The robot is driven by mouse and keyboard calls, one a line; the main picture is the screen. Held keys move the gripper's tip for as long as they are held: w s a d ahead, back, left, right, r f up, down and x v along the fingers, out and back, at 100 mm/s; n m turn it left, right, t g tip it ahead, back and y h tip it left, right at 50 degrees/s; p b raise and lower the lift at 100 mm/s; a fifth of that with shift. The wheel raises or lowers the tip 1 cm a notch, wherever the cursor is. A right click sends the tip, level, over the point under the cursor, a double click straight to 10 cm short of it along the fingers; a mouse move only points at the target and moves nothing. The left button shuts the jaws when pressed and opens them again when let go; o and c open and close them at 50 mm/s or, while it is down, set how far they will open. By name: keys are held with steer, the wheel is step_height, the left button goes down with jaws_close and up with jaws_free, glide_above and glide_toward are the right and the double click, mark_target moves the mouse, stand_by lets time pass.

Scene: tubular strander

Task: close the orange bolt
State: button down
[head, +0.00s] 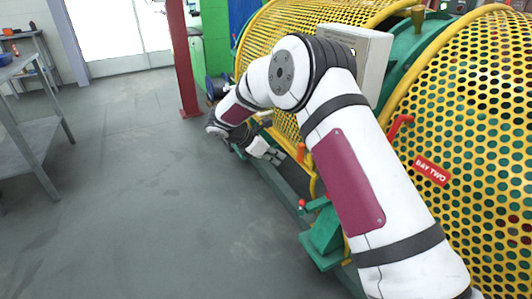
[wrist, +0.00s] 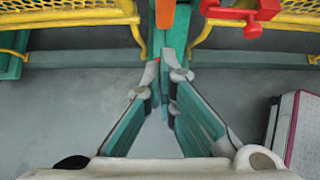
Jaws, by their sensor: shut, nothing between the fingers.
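An orange upright piece (wrist: 165,12), likely the orange bolt's handle, shows at the top middle of the wrist view, cut off by the frame edge. It stands at the green post between two yellow guards. In the head view a small orange piece (head: 301,152) shows just right of my gripper (head: 276,157), low beside the machine. In the wrist view my gripper (wrist: 162,68) is shut, its fingertips together below the orange piece in the picture. Nothing is held. I cannot tell whether the tips touch the green post, or how far the bolt is slid.
A red latch (wrist: 250,14) sits right of the orange piece. Yellow mesh guards (head: 465,120) line the machine; one carries a red handle (head: 400,128). A green bracket (head: 323,238) juts out low. A grey table (head: 30,135) stands left; the floor between is clear.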

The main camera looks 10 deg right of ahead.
mark_target(298, 147)
steer(key=shift+w+d+f+b, duration=0.1)
steer(key=shift+w+d, duration=0.1)
steer(key=shift+d, duration=0.5)
steer(key=shift+w+d+b, duration=0.1)
steer(key=shift+w+d, duration=0.15)
steer(key=shift+d, duration=0.45)
steer(key=shift+w+d+f+b, duration=0.1)
steer(key=shift+w+d, duration=0.1)
steer(key=shift+d, duration=0.5)
steer(key=shift+w+d+p, duration=0.1)
steer(key=shift+w+d, duration=0.15)
steer(key=shift+d, duration=0.6)
steer(key=shift+w+d+p, duration=0.1)
steer(key=shift+w+d, duration=0.2)
steer(key=shift+d, duration=0.55)
steer(key=shift+w+d+p, duration=0.1)
steer(key=shift+w+d, duration=0.15)
steer(key=shift+d, duration=0.6)
